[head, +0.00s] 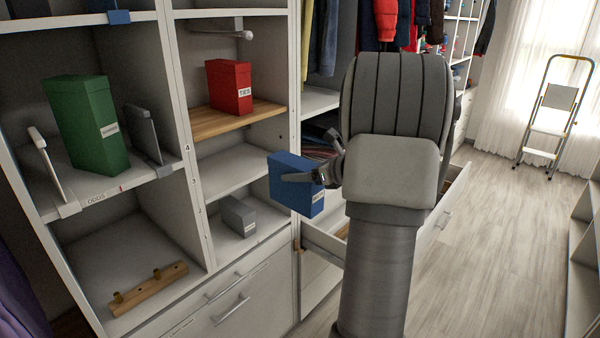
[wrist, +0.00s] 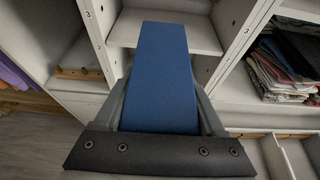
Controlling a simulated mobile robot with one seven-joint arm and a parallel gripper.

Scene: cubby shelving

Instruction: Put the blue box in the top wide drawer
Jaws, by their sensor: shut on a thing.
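The blue box (head: 296,184) is held in my gripper (head: 318,175), in front of the shelving in the head view. In the wrist view the blue box (wrist: 165,75) fills the middle, between the two fingers of my gripper (wrist: 162,105). An open drawer (head: 324,240) with a pale front sticks out to the right of and below the box, partly hidden behind my arm. In the wrist view, open drawer compartments (wrist: 290,150) show at the lower right. The box is apart from the drawer.
A green box (head: 85,125), a red box (head: 230,86) and a small grey box (head: 238,215) stand in the cubbies. A wooden peg rail (head: 150,288) lies in the lower left cubby. Folded clothes (wrist: 280,75) fill a shelf above the drawer. A stepladder (head: 553,110) stands far right; the floor there is clear.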

